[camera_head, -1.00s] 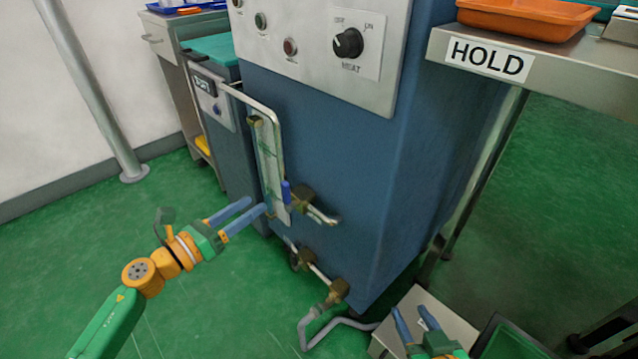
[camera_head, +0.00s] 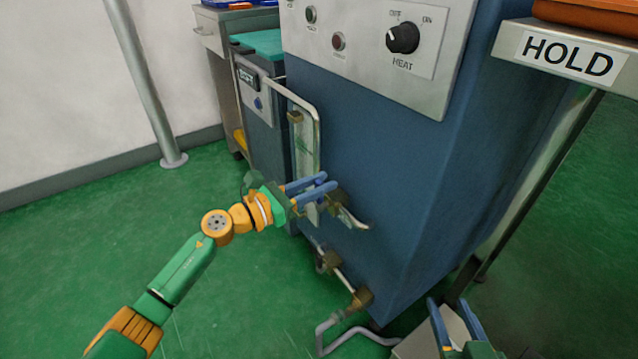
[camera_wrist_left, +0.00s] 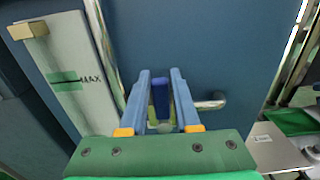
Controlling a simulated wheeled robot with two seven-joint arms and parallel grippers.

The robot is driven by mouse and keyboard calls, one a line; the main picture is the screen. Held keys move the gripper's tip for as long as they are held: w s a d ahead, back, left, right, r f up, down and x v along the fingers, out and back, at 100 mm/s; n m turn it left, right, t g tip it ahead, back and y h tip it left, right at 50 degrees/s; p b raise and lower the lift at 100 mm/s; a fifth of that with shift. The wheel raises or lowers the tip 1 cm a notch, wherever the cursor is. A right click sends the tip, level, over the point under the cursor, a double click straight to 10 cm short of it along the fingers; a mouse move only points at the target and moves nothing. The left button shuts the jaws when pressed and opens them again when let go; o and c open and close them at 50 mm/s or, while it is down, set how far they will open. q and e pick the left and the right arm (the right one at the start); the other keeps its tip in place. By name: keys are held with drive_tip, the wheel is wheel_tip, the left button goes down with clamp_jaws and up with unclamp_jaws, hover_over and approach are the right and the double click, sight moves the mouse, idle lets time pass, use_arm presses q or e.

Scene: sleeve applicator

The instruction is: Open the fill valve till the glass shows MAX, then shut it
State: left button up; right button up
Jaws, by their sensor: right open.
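The fill valve's blue lever (camera_wrist_left: 160,98) shows in the left wrist view, pointing up along the blue cabinet. My left gripper (camera_head: 312,183) is at the valve, with its two fingers on either side of the lever. In the left wrist view the left gripper (camera_wrist_left: 160,80) is open, with a small gap beside the lever. The sight glass (camera_head: 306,150) stands just behind; its green MAX mark (camera_wrist_left: 70,80) reads in the wrist view. I cannot make out a liquid level. My right gripper (camera_head: 449,303) is open and empty at the bottom right.
The blue cabinet (camera_head: 400,190) fills the middle, with a HEAT knob (camera_head: 403,38) on its panel. A lower valve and pipe (camera_head: 350,298) stick out near the floor. A HOLD-labelled table (camera_head: 570,55) stands at the right. The green floor (camera_head: 80,250) at left is clear.

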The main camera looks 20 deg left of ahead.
use_arm(q)
clamp_jaws()
idle(1.1)
